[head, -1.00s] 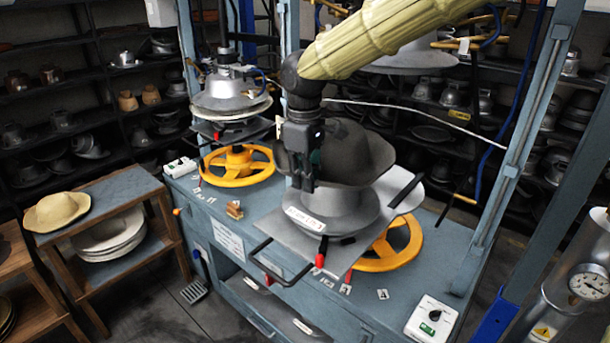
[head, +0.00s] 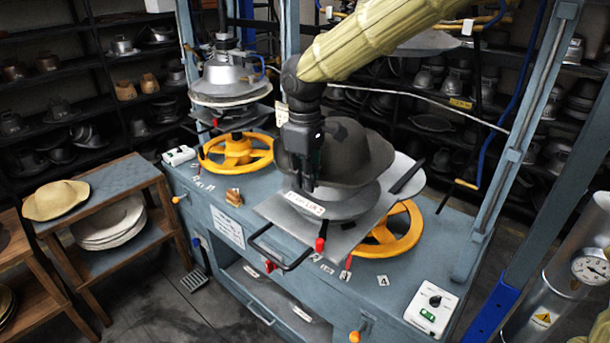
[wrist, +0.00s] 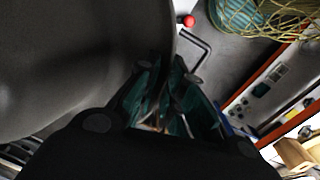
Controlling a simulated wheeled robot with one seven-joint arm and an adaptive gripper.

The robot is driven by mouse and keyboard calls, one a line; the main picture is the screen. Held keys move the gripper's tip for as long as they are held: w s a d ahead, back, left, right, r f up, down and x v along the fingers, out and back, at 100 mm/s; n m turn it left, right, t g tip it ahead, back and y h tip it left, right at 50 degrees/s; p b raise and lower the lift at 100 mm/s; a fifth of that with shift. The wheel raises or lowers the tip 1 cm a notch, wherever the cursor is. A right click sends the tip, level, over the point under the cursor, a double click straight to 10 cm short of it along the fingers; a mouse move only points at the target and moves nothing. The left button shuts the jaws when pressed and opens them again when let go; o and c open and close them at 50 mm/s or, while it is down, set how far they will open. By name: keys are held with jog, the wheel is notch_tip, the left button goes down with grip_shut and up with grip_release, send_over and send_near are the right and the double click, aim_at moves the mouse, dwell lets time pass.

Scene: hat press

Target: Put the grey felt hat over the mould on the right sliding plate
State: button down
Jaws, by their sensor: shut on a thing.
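The grey felt hat (head: 352,152) is in my gripper (head: 303,183), which is shut on its brim at the hat's left side. The hat is over the silver mould (head: 343,206) on the right sliding plate (head: 290,221). Its crown is up and its brim droops around the mould's upper part. The mould's lower flange shows below; I cannot tell whether the hat rests on it. In the wrist view, the hat (wrist: 70,60) fills the left side, and the dark finger pads (wrist: 168,105) close on its edge.
A black handle (head: 270,250) projects from the plate's front. A yellow wheel (head: 400,228) is beneath the plate. The left press (head: 230,80) stands to the left. A tan hat (head: 55,200) lies on a side table. A control box (head: 432,308) is at front right.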

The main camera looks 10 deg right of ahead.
jog(key=shift+f, duration=0.15)
dwell(0.6)
jog(key=shift+f+b, duration=0.65)
jog(key=shift+f, duration=1.3)
jog(key=shift+p, duration=0.3)
jog(key=shift+f, duration=0.25)
jog(key=c, duration=1.5)
grip_release()
jog(key=shift+o, duration=0.2)
jog(key=r, duration=1.2)
jog(key=shift+s+a, duration=0.1)
jog(key=shift+s, duration=0.1)
